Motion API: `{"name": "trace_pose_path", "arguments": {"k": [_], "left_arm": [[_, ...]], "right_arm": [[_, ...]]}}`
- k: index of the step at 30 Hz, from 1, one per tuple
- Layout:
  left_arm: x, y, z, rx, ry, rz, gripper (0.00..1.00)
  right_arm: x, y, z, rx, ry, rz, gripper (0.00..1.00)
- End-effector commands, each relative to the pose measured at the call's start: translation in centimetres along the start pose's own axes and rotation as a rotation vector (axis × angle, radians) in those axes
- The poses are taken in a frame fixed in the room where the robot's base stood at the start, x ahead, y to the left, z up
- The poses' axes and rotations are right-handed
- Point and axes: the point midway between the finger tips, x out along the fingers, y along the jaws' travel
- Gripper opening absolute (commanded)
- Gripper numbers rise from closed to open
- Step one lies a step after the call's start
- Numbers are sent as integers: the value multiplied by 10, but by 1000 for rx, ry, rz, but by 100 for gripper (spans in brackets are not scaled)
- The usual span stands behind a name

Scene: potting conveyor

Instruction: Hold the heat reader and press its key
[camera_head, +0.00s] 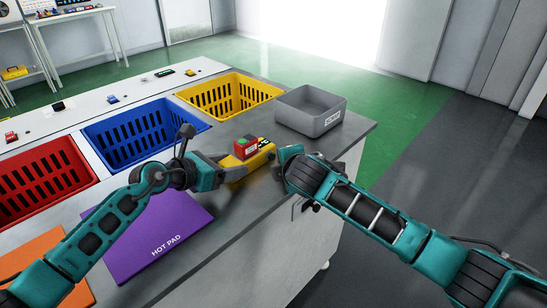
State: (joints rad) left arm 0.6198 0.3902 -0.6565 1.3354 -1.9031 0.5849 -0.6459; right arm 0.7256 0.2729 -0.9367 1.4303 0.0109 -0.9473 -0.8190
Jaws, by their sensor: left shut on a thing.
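The heat reader appears to be the yellow device (258,162) near the front edge of the grey bench. A small box-shaped part with red and green faces (246,146) shows at its upper side. I cannot tell if that is part of it or a separate thing. My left gripper (230,167) comes from the left and is shut on the yellow device. My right gripper (284,163) is just right of the device, close to it. Its fingers are mostly hidden, and I cannot make out the key.
A grey bin (322,121) stands behind, on the right. Red (70,155), blue (140,153) and yellow (190,99) crates line the bench's far side. A purple hot pad (186,224) and an orange mat (40,248) lie at the front left.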

Motion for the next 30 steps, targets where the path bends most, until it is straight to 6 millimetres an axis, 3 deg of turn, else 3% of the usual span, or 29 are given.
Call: {"name": "trace_pose_path", "arguments": {"k": [30], "left_arm": [[0,0,0,0,0,0,26]], "right_arm": [[6,4,-4,0,0,0,0]]}}
